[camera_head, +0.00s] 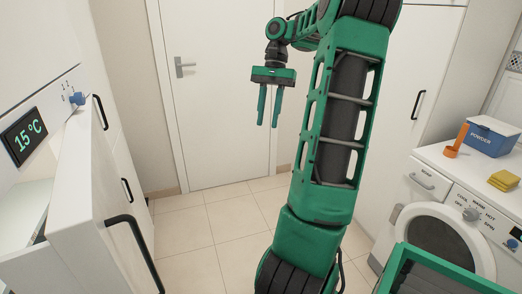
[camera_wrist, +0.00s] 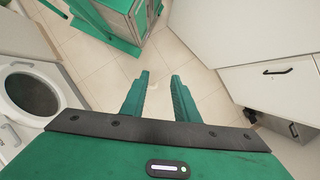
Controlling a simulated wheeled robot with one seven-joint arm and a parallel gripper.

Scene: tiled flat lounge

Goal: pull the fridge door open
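The fridge appears to be the white unit at the left of the head view, with a dark display (camera_head: 23,136) reading 15 °C. A white door panel (camera_head: 82,185) with a black bar handle (camera_head: 134,243) stands below and in front of the display. A pale gap shows between the panel and the body, so it looks ajar; how far is unclear. My gripper (camera_head: 269,108) hangs in mid-air, fingers down, well right of that handle. In the wrist view my gripper (camera_wrist: 160,90) is open, with only floor tiles between its fingers.
A white room door (camera_head: 218,100) is at the back. A washing machine (camera_head: 440,215) at the right carries a blue powder box (camera_head: 491,137), an orange object (camera_head: 457,141) and yellow sponges (camera_head: 504,181). White cabinets flank the room. Tiled floor (camera_head: 205,235) is clear in the middle.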

